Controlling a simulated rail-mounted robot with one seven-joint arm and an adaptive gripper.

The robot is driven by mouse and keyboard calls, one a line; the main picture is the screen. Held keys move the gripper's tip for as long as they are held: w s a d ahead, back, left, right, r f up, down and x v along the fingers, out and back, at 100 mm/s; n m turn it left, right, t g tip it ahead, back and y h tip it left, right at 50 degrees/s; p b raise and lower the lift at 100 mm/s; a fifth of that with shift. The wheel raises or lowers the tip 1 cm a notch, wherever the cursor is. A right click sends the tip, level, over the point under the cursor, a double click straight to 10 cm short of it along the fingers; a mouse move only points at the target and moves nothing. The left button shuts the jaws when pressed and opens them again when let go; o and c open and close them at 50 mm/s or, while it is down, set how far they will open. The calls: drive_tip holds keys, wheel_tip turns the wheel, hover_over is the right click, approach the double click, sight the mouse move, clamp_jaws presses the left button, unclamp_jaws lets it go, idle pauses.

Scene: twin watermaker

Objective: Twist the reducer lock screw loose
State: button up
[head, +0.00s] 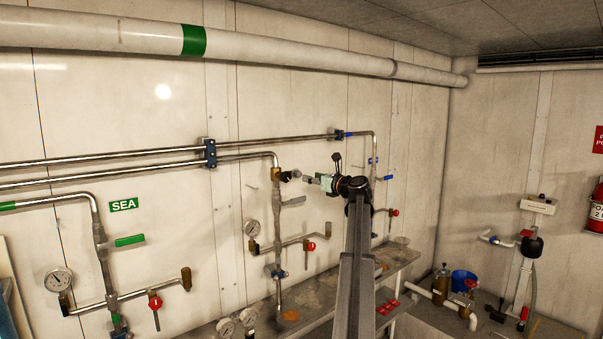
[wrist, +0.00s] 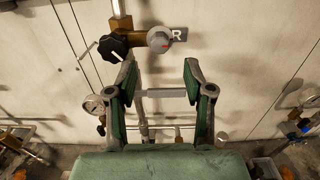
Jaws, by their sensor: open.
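A brass reducer body (wrist: 124,24) hangs at the top of the wrist view, on a vertical pipe. A black lobed knob (wrist: 110,47) sticks out at its left, and a round grey knob (wrist: 159,39) with a red mark sits at its right beside an "R" label. I cannot tell for certain which of the two is the lock screw. My gripper (wrist: 160,68) is open and empty, its fingertips just below the grey knob in the picture and apart from it. In the head view the brass reducer (head: 277,174) is left of my gripper (head: 311,180), near the wall.
A lever handle (wrist: 163,93) shows between my fingers, lower on the pipe. A gauge (head: 251,228) and a red-handled valve (head: 311,246) are below the reducer. Horizontal pipes (head: 100,160) run along the wall. A workbench (head: 300,306) stands below.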

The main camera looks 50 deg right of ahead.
sight(300, 174)
drive_tip(key=p+x, duration=0.1)
drive_tip(key=x, duration=0.6)
drive_tip(key=shift+w+p, duration=0.1)
drive_tip(key=shift+p, duration=0.2)
clamp_jaws()
